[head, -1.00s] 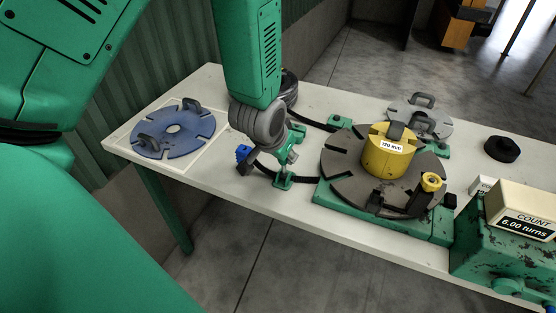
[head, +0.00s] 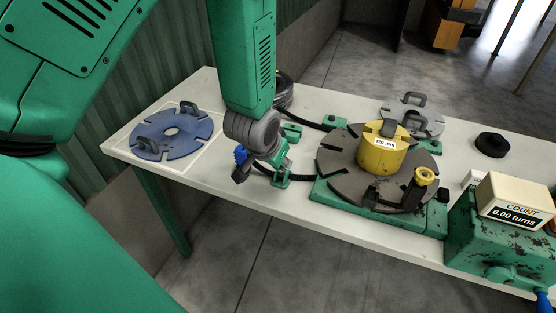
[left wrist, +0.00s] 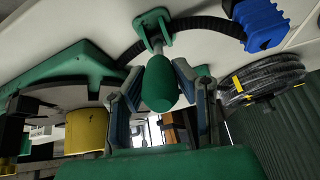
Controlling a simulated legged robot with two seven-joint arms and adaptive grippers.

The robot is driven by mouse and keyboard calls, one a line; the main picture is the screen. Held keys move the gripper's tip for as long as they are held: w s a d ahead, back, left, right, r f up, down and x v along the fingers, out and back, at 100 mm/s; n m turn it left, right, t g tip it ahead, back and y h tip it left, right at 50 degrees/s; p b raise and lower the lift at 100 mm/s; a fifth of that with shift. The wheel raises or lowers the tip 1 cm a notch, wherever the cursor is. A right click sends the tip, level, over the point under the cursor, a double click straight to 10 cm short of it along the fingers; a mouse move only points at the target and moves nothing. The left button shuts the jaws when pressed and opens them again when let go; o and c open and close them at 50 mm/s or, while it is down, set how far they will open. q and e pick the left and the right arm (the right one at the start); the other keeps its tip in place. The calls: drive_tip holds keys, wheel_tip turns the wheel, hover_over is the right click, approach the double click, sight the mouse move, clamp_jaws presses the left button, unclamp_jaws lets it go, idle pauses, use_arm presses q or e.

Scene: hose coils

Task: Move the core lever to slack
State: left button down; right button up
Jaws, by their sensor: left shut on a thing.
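My left gripper (head: 273,158) is low over the near edge of the white bench, left of the turntable. In the left wrist view its fingers (left wrist: 160,88) are on both sides of a green egg-shaped knob (left wrist: 161,84), shut on it. A metal stem joins the knob to a green bracket (left wrist: 153,20); the bracket's foot shows in the head view (head: 281,178). The yellow core (head: 383,159), labelled 120 mm, stands on the grey slotted turntable (head: 336,165). No slack marking is readable. My right gripper is not in view.
A blue slotted disc (head: 190,143) lies at the bench's left end. A blue block (left wrist: 262,22) sits by a black strip. A dark hose coil (head: 284,91), a grey disc (head: 425,125) and a black puck (head: 491,145) lie behind. The counter (head: 513,203) reads 6.00 turns.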

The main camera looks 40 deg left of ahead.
use_arm(q)
drive_tip(key=c, duration=1.2)
unclamp_jaws()
drive_tip(key=shift+s+f, duration=0.3)
drive_tip(key=shift+s, duration=0.15)
drive_tip(key=shift+w, duration=0.1)
drive_tip(key=shift+r, duration=0.2)
drive_tip(key=v, duration=1.1)
drive_tip(key=shift+r, duration=0.3)
drive_tip(key=s+f+g+b, duration=0.1)
drive_tip(key=s+f+b, duration=0.2)
drive_tip(key=s+f, duration=0.3)
drive_tip(key=s+d+f+m+g+h+b, duration=0.1)
drive_tip(key=s+f, duration=0.6)
drive_tip(key=f, duration=1)
drive_tip(key=s+f+g+b, duration=0.3)
drive_tip(key=s+f+b, duration=0.2)
drive_tip(key=f, duration=0.7)
drive_tip(key=shift+s+d, duration=0.35)
drive_tip(key=shift+s, duration=0.4)
